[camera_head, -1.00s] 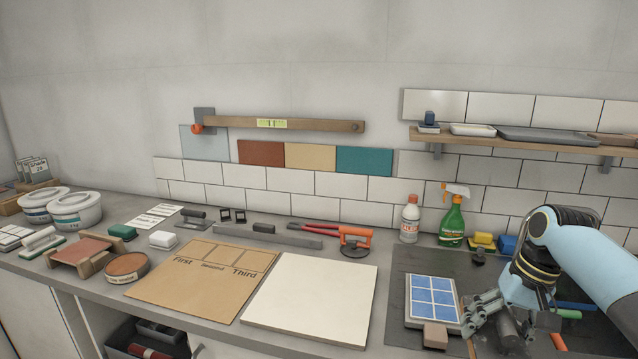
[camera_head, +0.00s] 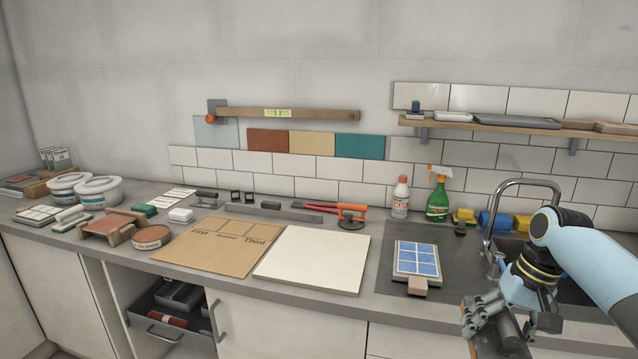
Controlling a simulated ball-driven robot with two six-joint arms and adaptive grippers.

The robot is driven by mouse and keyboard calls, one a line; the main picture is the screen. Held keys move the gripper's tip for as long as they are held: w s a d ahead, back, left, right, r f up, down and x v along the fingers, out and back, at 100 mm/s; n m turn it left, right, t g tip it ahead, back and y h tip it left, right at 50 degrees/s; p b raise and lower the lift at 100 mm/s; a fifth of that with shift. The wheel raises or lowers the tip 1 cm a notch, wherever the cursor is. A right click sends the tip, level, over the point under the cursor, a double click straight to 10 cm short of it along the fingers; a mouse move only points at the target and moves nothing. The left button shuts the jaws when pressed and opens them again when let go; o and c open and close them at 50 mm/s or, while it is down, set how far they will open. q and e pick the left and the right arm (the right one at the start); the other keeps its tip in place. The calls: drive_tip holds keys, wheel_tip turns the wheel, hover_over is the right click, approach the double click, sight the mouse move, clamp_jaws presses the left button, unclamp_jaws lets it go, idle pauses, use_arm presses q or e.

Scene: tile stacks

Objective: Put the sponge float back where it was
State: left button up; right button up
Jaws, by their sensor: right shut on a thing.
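My right gripper (camera_head: 472,323) is at the lower right, over the counter's front edge. It is shut on a dark grey thing (camera_head: 511,336) that is mostly hidden by the fingers, so I cannot tell its full shape. I cannot clearly make out a sponge float elsewhere. A panel of blue tiles (camera_head: 418,258) lies flat to the left of my right gripper, with a small pinkish-brown block (camera_head: 418,286) at its front edge. My left gripper is out of view.
A sink tap (camera_head: 522,183) stands behind my right arm. A green spray bottle (camera_head: 438,200), a white bottle (camera_head: 400,198) and a blue sponge (camera_head: 497,221) stand at the back. A white board (camera_head: 313,258) and a brown template board (camera_head: 215,246) cover the middle. A drawer (camera_head: 165,322) is open below.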

sight(491, 344)
drive_tip(key=b+x, duration=0.3)
drive_tip(key=shift+w+d+f, duration=0.15)
drive_tip(key=shift+d+f, duration=0.15)
drive_tip(key=shift+f, duration=0.1)
use_arm(q)
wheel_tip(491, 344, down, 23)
drive_tip(key=b, duration=1.9)
use_arm(e)
drive_tip(key=d+x, duration=0.2)
drive_tip(key=x, duration=0.8)
drive_tip(key=s+d+f+x, duration=0.1)
drive_tip(key=d+x, duration=0.1)
drive_tip(key=x, duration=0.8)
drive_tip(key=shift+s, duration=0.3)
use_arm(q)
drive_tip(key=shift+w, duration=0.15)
use_arm(e)
drive_tip(key=shift+d+r, duration=0.1)
drive_tip(key=shift+r, duration=0.05)
